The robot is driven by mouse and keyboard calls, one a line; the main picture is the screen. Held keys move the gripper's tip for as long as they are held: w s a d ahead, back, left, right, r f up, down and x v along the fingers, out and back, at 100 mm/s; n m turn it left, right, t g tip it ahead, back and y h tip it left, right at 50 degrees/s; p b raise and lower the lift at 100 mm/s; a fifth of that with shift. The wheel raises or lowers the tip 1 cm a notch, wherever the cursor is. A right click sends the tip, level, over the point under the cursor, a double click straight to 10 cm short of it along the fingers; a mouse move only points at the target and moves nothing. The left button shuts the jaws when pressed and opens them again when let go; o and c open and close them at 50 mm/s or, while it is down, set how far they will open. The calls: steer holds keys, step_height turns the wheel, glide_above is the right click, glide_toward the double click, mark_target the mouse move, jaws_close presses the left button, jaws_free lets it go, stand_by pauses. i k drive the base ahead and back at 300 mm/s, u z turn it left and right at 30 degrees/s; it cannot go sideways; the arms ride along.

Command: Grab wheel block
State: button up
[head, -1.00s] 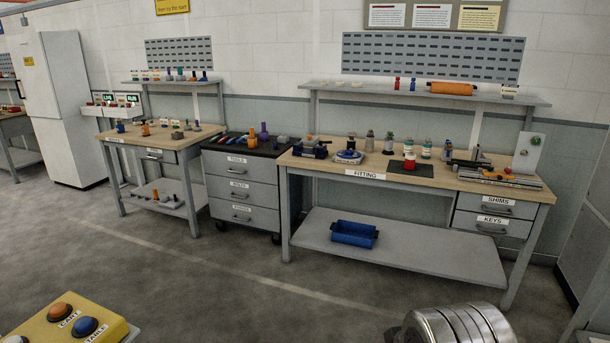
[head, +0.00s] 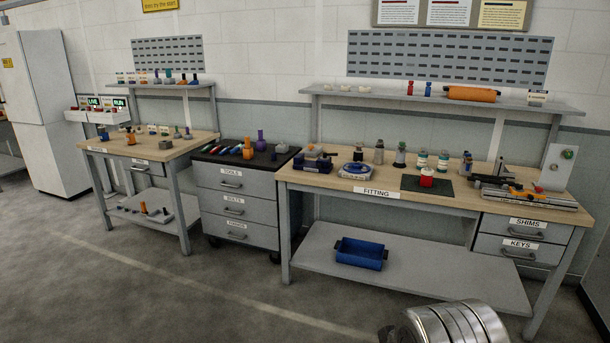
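I cannot tell for certain which object is the wheel block; the small parts are too far off to make out. The fitting bench (head: 330,178) stands at the right. On it are a blue vise-like tool (head: 313,163), a round blue-and-white device (head: 355,170) and a red block with a white top (head: 427,177) on a dark mat (head: 411,184). My gripper's fingers are not in view.
A tool cabinet (head: 236,180) with several parts on top stands between the fitting bench and a smaller bench (head: 140,152). A blue bin (head: 360,254) sits on the fitting bench's lower shelf (head: 420,275). The floor in front is open.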

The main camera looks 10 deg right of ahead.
mark_target(426, 177)
steer(key=z, duration=0.1)
steer(key=i, duration=2.35)
steer(key=z, duration=0.4)
steer(key=i, duration=1.3)
steer(key=z, duration=0.2)
